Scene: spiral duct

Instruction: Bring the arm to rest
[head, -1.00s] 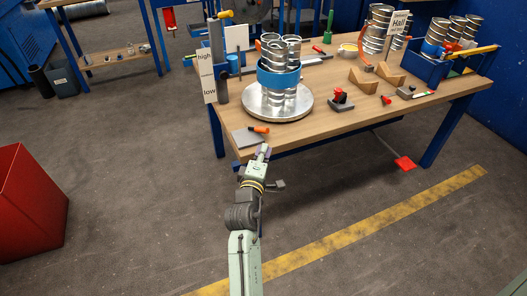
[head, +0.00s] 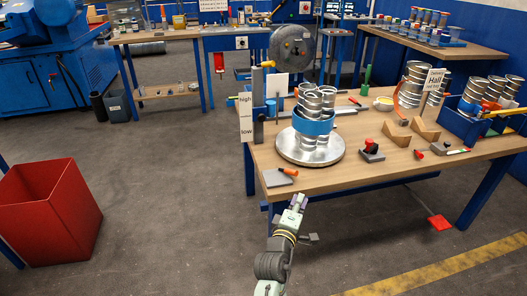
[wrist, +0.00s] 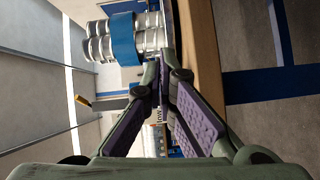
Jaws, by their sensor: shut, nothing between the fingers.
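My arm reaches up from the bottom of the head view. My gripper (head: 297,203) is in front of the near edge of the workbench (head: 350,183), close to its left front corner. In the wrist view my gripper (wrist: 162,88) shows its purple-padded fingers meeting at the tips, shut with nothing between them. The duct pieces (head: 318,108), several silver ribbed tubes within a blue band (head: 312,124), stand upright on a round silver turntable (head: 291,153). They also show sideways in the wrist view (wrist: 97,48). My gripper is apart from them.
A grey plate with an orange-handled tool (head: 287,172) lies at the bench's near left corner. A high/low gauge post (head: 246,118) stands at the left edge. A red bin (head: 50,210) stands on the floor at left. A red pedal (head: 439,222) lies below the bench. The floor between is clear.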

